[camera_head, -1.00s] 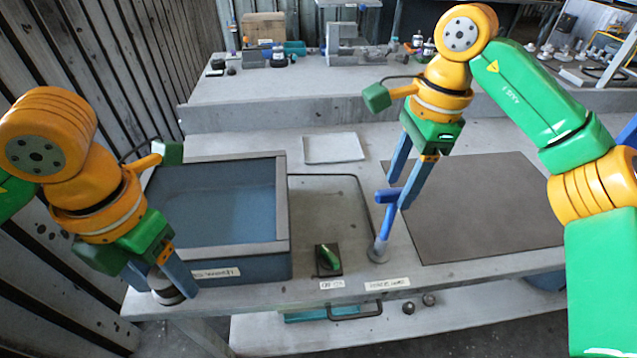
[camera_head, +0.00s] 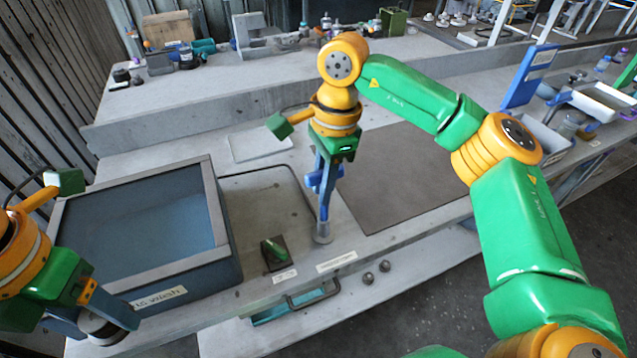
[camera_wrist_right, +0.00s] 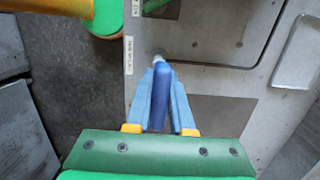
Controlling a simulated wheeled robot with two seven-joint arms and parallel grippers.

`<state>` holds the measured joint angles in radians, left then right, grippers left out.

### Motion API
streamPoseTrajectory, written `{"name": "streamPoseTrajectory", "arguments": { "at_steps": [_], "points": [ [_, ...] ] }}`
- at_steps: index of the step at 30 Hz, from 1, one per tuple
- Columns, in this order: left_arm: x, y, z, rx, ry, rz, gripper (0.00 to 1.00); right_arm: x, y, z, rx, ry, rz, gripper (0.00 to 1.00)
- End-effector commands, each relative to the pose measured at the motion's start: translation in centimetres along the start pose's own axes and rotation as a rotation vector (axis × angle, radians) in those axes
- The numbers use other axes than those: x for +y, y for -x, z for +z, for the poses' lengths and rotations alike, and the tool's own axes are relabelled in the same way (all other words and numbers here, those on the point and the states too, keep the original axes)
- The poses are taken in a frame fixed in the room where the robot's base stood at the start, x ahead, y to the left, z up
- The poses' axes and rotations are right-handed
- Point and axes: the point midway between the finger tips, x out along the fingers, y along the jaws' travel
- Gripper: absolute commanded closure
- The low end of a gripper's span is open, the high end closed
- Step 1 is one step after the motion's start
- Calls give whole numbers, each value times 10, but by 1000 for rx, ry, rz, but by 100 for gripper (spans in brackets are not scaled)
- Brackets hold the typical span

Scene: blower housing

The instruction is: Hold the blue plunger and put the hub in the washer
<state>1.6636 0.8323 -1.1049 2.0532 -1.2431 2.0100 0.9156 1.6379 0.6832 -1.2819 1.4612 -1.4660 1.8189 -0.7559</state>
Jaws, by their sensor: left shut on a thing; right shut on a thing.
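The blue plunger (camera_head: 324,206) stands upright near the table's front edge, its grey cup at the tabletop. My right gripper (camera_head: 327,192) is shut on its blue upper part. In the right wrist view the plunger (camera_wrist_right: 160,98) lies between the two blue-grey fingers. My left gripper (camera_head: 98,322) is at the lower left of the head view, shut on the hub (camera_head: 104,333), a round dark and light piece partly hidden by the fingers. The washer (camera_head: 214,220), a blue-grey open box labelled for washing, stands right of and behind the hub. The hub is outside it.
A small dark block with a green top (camera_head: 274,252) sits between washer and plunger. A shallow tray (camera_head: 262,195) lies behind it. A dark flat mat (camera_head: 395,180) lies right of the plunger. Two small round knobs sit below the front edge.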

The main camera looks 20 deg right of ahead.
Motion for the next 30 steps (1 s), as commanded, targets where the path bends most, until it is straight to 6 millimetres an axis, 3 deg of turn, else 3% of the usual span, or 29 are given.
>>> {"name": "streamPoseTrajectory", "arguments": {
  "at_steps": [30],
  "points": [
    [0, 0, 0, 0, 0, 0, 100, 0, -40, -5, 0, 0, 3, 100]
  ]
}}
